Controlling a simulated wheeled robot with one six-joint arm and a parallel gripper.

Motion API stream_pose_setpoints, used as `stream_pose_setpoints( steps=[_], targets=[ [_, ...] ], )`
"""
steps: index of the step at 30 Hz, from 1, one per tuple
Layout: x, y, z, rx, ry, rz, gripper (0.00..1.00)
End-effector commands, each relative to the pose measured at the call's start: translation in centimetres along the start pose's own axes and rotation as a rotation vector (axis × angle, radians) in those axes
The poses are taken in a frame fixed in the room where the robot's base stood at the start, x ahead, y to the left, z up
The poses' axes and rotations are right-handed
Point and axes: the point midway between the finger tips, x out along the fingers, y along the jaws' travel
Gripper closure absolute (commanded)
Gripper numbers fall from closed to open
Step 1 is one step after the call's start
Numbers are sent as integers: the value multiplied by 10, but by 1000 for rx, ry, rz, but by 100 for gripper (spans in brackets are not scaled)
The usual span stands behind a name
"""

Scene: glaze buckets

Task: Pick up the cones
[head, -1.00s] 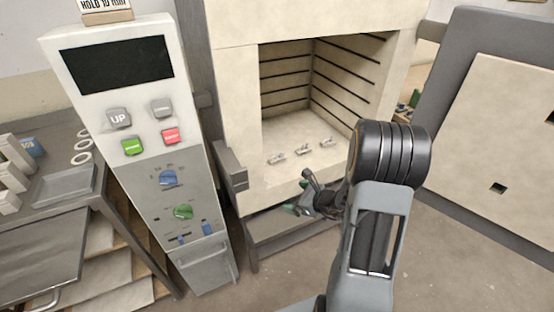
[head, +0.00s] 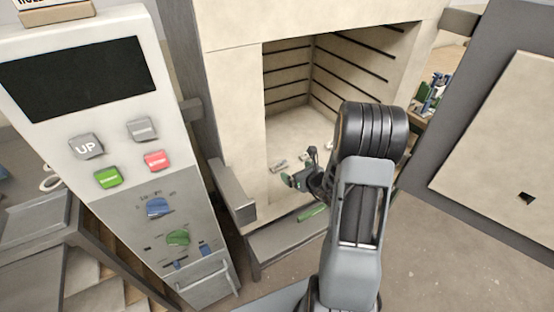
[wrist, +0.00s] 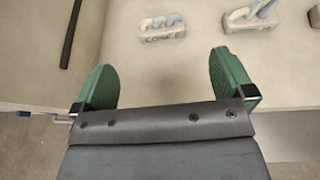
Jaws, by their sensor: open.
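Several small cones stand in low pale holders on the kiln floor. In the wrist view, one holder with cones (wrist: 162,27) lies ahead between my fingers, and a second (wrist: 250,17) is ahead of the right finger. A third (wrist: 316,16) is cut off at the right edge. My gripper (head: 293,181) has green fingers, also seen in the wrist view (wrist: 168,82). It is open and empty at the kiln's front edge, short of the holders.
The kiln's pale side wall (head: 235,105) and grey front bracket (head: 232,191) stand left of my gripper. The open kiln door (head: 470,130) is at right. A control panel (head: 125,130) stands at left.

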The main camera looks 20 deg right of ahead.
Motion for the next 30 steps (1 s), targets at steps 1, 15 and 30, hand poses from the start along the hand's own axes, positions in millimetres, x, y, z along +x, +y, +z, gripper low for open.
stream_pose_setpoints(
  steps=[1, 15, 30],
  targets=[
    [7, 0, -1, 0, 1, 2, 0],
    [71, -9, -2, 7, 2, -16, 0],
    [120, -4, 5, 4, 1, -11, 0]
  ],
)
